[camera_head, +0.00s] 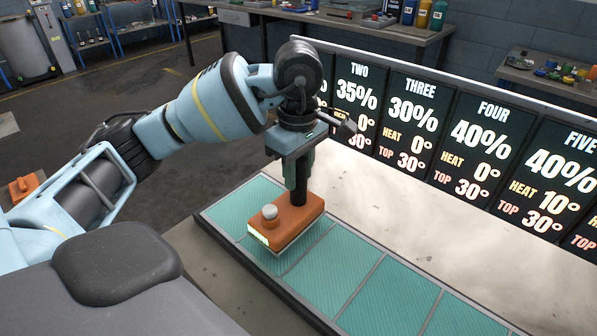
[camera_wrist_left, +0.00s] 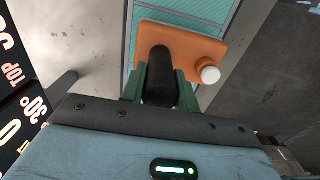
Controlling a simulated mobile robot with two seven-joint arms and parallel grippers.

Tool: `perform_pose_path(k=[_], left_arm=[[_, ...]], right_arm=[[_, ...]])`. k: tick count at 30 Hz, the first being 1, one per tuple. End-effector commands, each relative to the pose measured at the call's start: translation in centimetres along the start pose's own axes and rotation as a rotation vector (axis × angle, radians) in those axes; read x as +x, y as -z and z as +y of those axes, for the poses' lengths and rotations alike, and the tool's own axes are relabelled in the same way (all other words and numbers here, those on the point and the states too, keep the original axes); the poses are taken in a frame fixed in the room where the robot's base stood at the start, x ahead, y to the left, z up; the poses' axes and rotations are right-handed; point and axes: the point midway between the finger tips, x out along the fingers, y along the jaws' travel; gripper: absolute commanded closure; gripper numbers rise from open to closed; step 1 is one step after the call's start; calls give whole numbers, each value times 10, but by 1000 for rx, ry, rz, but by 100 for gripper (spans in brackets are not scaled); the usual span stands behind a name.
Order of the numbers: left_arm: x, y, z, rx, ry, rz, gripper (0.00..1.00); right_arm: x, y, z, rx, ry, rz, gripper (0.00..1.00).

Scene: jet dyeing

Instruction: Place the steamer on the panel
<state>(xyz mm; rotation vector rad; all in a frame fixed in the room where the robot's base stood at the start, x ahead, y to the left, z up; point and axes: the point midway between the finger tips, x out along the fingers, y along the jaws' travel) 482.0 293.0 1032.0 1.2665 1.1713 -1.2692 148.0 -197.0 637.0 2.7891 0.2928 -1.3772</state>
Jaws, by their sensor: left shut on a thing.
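The steamer (camera_head: 285,222) is an orange block with a black upright handle, a white knob and a pale lit strip on its near side. My left gripper (camera_head: 298,172) points down and is shut on the black handle. The steamer is over the teal panels (camera_head: 330,262), toward the left end of their row. I cannot tell whether its base touches the panel or hangs just above it. In the left wrist view the steamer (camera_wrist_left: 215,50) shows beyond the green fingers, with a teal panel (camera_wrist_left: 190,10) behind it. My right gripper is not in view.
Black display boards (camera_head: 412,115) with numbers stand along the back of the table (camera_head: 440,215). Another orange object (camera_head: 24,188) lies at the far left, partly hidden by my arm. Workbenches (camera_head: 350,22) with bottles stand behind. The panels to the right are clear.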

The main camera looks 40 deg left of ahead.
Motion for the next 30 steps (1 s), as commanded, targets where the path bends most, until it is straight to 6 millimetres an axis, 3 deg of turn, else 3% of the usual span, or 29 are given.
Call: perform_pose_path(k=[4, 15, 28, 29, 30], left_arm=[[-1, 6, 5, -3, -4, -1, 100], [31, 6, 5, -2, -7, 0, 100], [36, 5, 5, -2, -6, 0, 100], [38, 5, 4, -2, -2, 1, 67], [38, 5, 4, -2, -2, 1, 62]], right_arm=[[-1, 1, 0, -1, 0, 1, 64], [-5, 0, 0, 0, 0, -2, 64], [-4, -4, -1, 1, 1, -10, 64], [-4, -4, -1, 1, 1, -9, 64], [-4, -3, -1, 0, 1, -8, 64]])
